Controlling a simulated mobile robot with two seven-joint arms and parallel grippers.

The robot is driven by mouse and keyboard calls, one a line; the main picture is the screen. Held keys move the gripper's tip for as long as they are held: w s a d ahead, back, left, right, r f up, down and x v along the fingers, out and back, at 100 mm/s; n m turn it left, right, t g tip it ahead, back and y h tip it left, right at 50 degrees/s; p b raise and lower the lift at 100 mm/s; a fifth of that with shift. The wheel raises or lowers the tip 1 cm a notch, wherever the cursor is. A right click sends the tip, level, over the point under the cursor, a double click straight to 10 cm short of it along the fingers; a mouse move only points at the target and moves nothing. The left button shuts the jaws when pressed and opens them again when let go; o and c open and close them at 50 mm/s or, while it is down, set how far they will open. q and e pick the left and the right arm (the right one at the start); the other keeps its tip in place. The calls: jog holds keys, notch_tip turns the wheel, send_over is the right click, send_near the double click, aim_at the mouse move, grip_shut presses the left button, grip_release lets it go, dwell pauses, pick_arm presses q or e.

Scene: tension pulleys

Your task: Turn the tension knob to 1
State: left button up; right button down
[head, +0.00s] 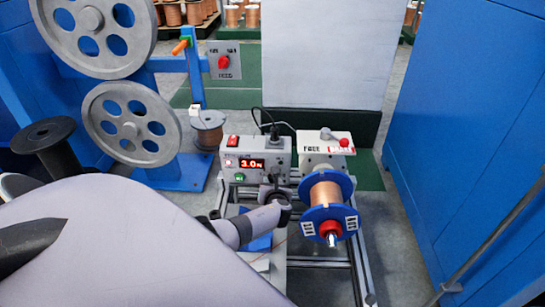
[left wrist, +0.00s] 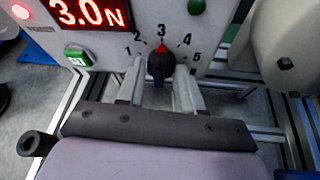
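The tension knob (left wrist: 160,64) is black with a red pointer, on the front of a grey control box (head: 273,158). Its pointer is up at 3 on a printed scale from 1 to 5. The red display (left wrist: 90,13) reads 3.0 N; it also shows in the head view (head: 252,164). My left gripper (left wrist: 159,72) is open in the left wrist view, with one finger on each side of the knob. I cannot tell if either finger touches it. In the head view my left wrist hides the knob. My right gripper is not in view.
A copper wire spool with blue flanges (head: 327,200) stands right of the box. Grey pulleys (head: 131,125) and blue cabinets (head: 465,120) flank the area.

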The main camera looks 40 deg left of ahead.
pick_arm(q)
jog(key=c, duration=0.5)
jog(key=shift+s+a+n, duration=0.1)
jog(key=shift+n, duration=0.2)
jog(key=shift+s+a+f+n+t+h+b, duration=0.15)
jog(key=shift+n+t+h, duration=0.7)
jog(key=shift+n, duration=0.8)
jog(key=shift+a+n+t+h+b, duration=0.15)
jog(key=shift+n+t+h, duration=0.7)
jog(key=shift+n, duration=0.85)
jog(key=shift+s+f+n+t+h+b, duration=0.15)
jog(key=shift+n+t+h, duration=0.7)
jog(key=shift+n, duration=0.8)
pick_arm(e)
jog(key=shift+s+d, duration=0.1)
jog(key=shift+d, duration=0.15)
pick_arm(q)
jog(key=shift+r+n+t, duration=0.1)
jog(key=shift+n+t, duration=0.2)
jog(key=shift+t, duration=0.05)
jog(key=o, duration=1.1)
jog(key=shift+c, duration=0.2)
